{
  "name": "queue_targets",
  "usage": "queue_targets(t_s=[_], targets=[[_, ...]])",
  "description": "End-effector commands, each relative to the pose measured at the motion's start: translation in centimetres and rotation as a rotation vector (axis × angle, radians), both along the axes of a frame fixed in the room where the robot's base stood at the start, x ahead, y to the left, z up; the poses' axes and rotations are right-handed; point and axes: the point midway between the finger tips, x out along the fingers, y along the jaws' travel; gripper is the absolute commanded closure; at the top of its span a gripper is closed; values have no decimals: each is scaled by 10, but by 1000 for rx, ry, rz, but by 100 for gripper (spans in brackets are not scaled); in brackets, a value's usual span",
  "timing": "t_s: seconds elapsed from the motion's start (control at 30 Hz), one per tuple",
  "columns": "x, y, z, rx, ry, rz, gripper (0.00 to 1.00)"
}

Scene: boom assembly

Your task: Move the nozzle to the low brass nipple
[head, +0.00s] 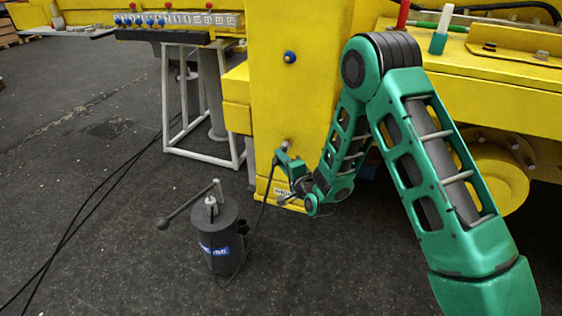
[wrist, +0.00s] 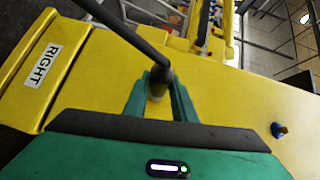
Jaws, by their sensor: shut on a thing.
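My gripper (head: 284,157) is low at the front face of the yellow column (head: 292,110). Its two green fingers (wrist: 160,95) are shut on the nozzle (wrist: 158,84), whose black hose (wrist: 122,33) runs up and left in the wrist view. In the head view the hose (head: 263,192) hangs from the gripper down to the dark grease pump (head: 219,240).
A white-legged stand (head: 204,110) carries a valve bank (head: 180,20) behind. Black cables (head: 85,215) cross the dark floor at left. A white label reading RIGHT (wrist: 43,65) is on the yellow structure.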

Motion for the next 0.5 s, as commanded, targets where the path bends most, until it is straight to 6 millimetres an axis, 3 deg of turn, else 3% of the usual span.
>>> queue_targets(t_s=[0.5], targets=[[8, -2, 0, 0, -1, 0, 100]])
